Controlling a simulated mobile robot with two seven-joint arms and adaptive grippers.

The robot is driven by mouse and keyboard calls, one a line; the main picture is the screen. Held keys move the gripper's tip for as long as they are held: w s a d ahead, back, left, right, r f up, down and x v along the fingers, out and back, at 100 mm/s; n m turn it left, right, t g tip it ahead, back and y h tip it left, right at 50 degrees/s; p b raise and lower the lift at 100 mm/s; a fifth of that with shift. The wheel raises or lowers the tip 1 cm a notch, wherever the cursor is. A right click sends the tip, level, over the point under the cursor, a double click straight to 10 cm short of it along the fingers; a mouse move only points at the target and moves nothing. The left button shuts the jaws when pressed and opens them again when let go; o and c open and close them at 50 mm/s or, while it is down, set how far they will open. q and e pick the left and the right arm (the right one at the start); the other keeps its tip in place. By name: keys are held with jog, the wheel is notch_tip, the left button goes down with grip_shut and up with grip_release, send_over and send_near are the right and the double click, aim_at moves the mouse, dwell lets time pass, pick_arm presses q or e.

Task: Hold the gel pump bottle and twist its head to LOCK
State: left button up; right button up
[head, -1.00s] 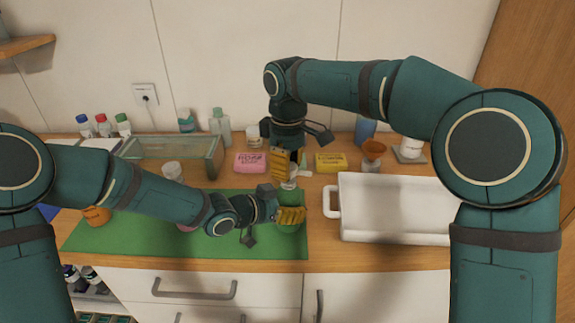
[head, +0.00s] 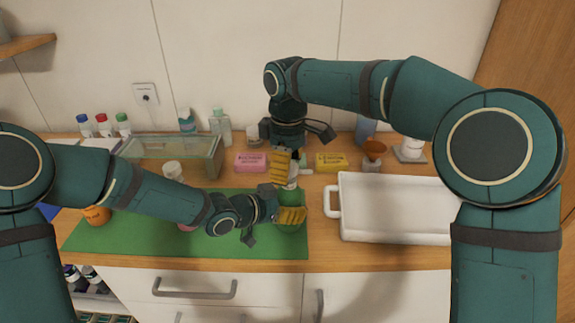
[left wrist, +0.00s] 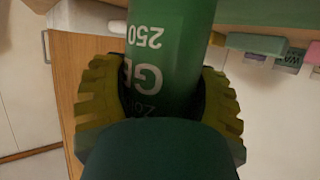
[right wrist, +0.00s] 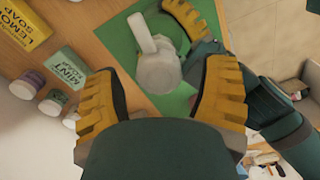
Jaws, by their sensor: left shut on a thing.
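The gel pump bottle is a green cylinder with white print (left wrist: 155,60), filling the gap between the fingers in the left wrist view. My left gripper (head: 290,215) is shut around its body and holds it over the green mat's right end. Its white pump head (right wrist: 158,68) with a short nozzle shows in the right wrist view; in the head view it is partly behind a yellow finger. My right gripper (right wrist: 160,100) is open above the head, its fingers wide apart and empty. I cannot read any lock mark.
A white tray (head: 333,230) stands right of the mat (head: 150,242). Pink soap (head: 251,162) and a yellow soap box (head: 331,162) lie behind the bottle. A glass-sided case (head: 215,158) stands at the back left. An orange jar (head: 97,215) stands on the mat's left end.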

jog(key=shift+r, duration=0.1)
notch_tip(320, 180, up, 12)
dwell(0.6)
pick_arm(q)
jog(key=o, duration=1.4)
